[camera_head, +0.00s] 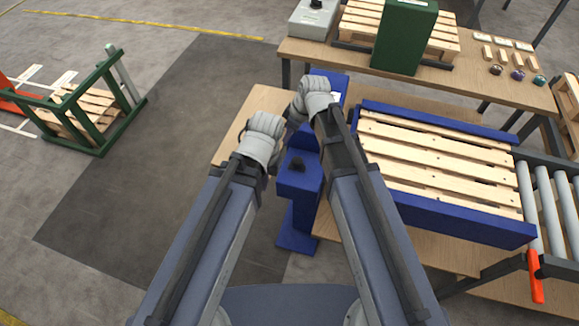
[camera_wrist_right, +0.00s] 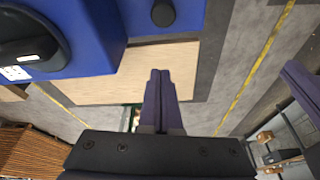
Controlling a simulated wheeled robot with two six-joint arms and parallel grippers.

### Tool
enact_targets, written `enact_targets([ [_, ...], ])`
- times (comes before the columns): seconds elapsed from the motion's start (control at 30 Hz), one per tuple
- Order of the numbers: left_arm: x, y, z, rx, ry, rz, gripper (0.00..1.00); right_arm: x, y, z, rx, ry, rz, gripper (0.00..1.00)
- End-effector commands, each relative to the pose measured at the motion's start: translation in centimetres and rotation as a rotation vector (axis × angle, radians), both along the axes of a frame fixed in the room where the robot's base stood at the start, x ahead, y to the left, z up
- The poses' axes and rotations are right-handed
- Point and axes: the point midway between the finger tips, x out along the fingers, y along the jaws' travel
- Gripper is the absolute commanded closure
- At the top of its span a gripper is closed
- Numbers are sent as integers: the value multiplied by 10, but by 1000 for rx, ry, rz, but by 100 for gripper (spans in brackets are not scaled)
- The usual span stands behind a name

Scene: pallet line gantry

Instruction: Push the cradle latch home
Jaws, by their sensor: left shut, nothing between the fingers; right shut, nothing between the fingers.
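A blue cradle (camera_head: 455,216) holds a slatted wooden pallet (camera_head: 430,150) right of centre in the head view. An orange-red lever (camera_head: 535,275) hangs at its near right corner, by the rollers; I cannot tell whether it is the latch. My right gripper (camera_head: 312,97) is above the blue stand, left of the cradle's far corner. In the right wrist view its fingers (camera_wrist_right: 160,75) are together and empty, over a light wooden top. My left gripper (camera_head: 262,140) is lower and further left, shut, over the wooden top. Its fingertips are hard to make out.
A roller conveyor (camera_head: 545,200) adjoins the cradle on the right. A table (camera_head: 440,75) with a green box (camera_head: 405,35) stands behind. The dark floor (camera_head: 140,180) at left is clear.

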Motion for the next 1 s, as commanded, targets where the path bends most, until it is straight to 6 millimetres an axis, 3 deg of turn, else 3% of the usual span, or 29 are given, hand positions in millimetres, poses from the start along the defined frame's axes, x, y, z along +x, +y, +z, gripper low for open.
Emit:
enact_targets([
  [0.57,0,0,-4,0,0,0,100,5,1,-3,7,-12,19,100],
  [0.77,0,0,-18,0,0,0,100,7,5,-17,7,-12,20,100],
  [1.0,0,0,-48,0,0,0,100,12,13,-47,7,-12,20,100],
])
